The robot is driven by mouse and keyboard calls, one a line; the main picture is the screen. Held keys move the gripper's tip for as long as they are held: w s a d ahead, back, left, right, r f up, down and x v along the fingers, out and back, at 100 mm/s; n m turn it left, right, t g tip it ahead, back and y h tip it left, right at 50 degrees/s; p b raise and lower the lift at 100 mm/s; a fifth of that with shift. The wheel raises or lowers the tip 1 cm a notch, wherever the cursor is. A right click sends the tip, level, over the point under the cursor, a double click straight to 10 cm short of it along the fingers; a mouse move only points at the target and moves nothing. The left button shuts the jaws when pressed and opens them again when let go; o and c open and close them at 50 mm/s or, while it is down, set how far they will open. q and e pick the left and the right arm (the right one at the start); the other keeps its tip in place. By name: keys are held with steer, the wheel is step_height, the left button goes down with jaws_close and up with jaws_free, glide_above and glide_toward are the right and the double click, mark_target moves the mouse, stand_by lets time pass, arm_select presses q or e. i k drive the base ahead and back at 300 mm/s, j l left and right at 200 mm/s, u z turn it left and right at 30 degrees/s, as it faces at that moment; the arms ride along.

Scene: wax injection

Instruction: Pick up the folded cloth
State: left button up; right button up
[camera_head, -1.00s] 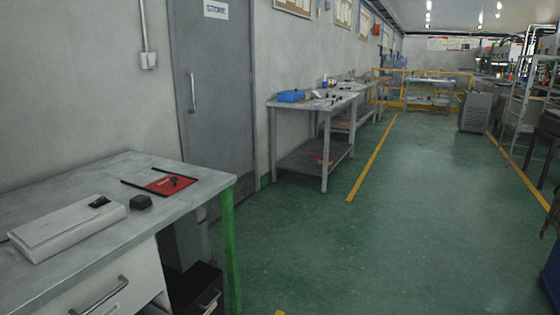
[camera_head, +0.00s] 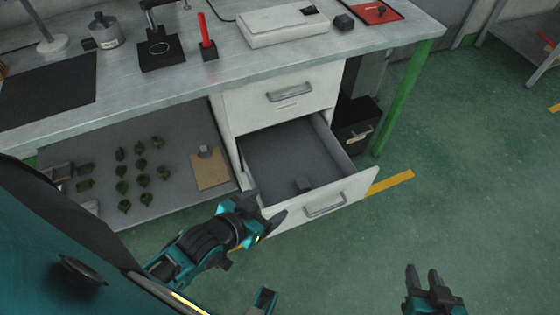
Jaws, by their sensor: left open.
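I cannot make out a thing that is clearly a folded cloth.
The workbench (camera_head: 190,88) holds a white case (camera_head: 285,27), a red-handled tool (camera_head: 206,38), a black stand (camera_head: 160,52) and a black mat (camera_head: 50,92). Several dark green pieces (camera_head: 140,163) and a brown board (camera_head: 210,174) lie on the lower shelf. Floor to the right is clear.

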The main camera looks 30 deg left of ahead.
mark_target(302, 184)
steer(key=u, duration=0.85)
steer(key=l+u, duration=0.1)
steer(key=u, duration=0.35)
steer(key=l+u, duration=0.15)
steer(key=u, duration=0.25)
steer(key=l+u, duration=0.1)
steer(key=u, duration=0.35)
steer(key=k+l+u, duration=0.1)
steer(key=l+u, duration=0.3)
steer(key=k+l+u, duration=0.1)
steer(key=l+u, duration=0.25)
steer(key=k+l+u, duration=0.2)
steer(key=l, duration=0.25)
steer(key=k+l+u, duration=0.2)
steer(key=k+l, duration=0.3)
steer(key=l, duration=0.15)
steer(key=k+l, duration=0.35)
steer(key=l, duration=0.15)
steer(key=i+j, duration=0.6)
steer(key=j+u, duration=0.05)
steer(key=j, duration=0.05)
